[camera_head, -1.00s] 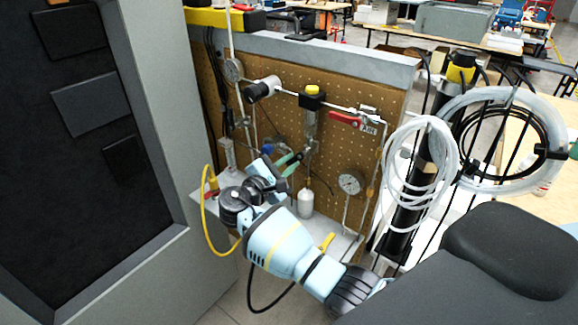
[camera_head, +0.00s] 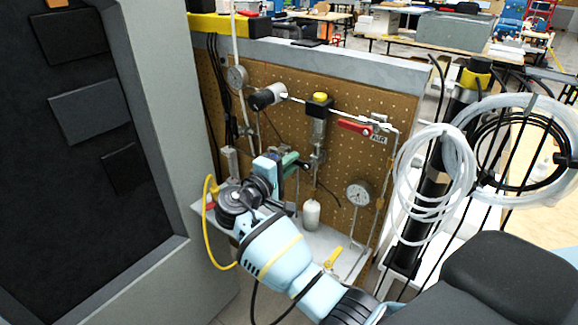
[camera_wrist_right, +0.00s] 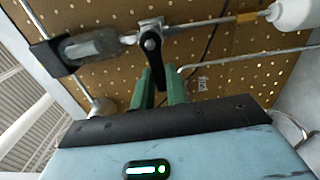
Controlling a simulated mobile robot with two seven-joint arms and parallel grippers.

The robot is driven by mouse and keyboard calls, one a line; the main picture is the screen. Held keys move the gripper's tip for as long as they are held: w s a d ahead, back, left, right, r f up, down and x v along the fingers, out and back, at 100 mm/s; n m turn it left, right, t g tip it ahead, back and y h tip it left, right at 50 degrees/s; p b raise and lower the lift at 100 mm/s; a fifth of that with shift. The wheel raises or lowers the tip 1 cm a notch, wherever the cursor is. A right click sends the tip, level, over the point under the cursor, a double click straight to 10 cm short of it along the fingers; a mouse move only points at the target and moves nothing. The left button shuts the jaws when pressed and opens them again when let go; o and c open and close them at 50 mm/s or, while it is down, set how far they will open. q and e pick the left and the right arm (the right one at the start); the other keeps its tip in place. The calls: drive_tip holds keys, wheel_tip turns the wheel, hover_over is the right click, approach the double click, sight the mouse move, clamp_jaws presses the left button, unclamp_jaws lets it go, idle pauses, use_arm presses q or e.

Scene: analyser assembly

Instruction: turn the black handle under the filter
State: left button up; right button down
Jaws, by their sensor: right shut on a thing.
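The filter (camera_head: 318,132) is a clear-looking upright cylinder under a black block with a yellow top on the pegboard. It also shows in the wrist view (camera_wrist_right: 95,45), lying sideways. The black handle (camera_wrist_right: 152,45) sits on the pipe fitting at the filter's lower end, its free end reaching between my green fingers. My right gripper (camera_wrist_right: 157,88) is shut on the black handle. In the head view my right gripper (camera_head: 297,162) is just below and left of the filter, and the handle is mostly hidden by it. My left gripper is not in view.
A red-handled valve (camera_head: 355,127) and a pressure gauge (camera_head: 359,193) are to the right. A white bottle (camera_head: 311,214) hangs below. Coiled white tubing (camera_head: 440,185) stands further right. A large grey cabinet (camera_head: 150,120) borders the left side.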

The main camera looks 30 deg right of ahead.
drive_tip(key=shift+r+m, duration=0.1)
drive_tip(key=shift+m, duration=0.2)
drive_tip(key=c, duration=1.4)
unclamp_jaws()
drive_tip(key=b+v, duration=0.1)
drive_tip(key=v, duration=0.6)
drive_tip(key=shift+s+a, duration=0.15)
drive_tip(key=shift+a, duration=0.2)
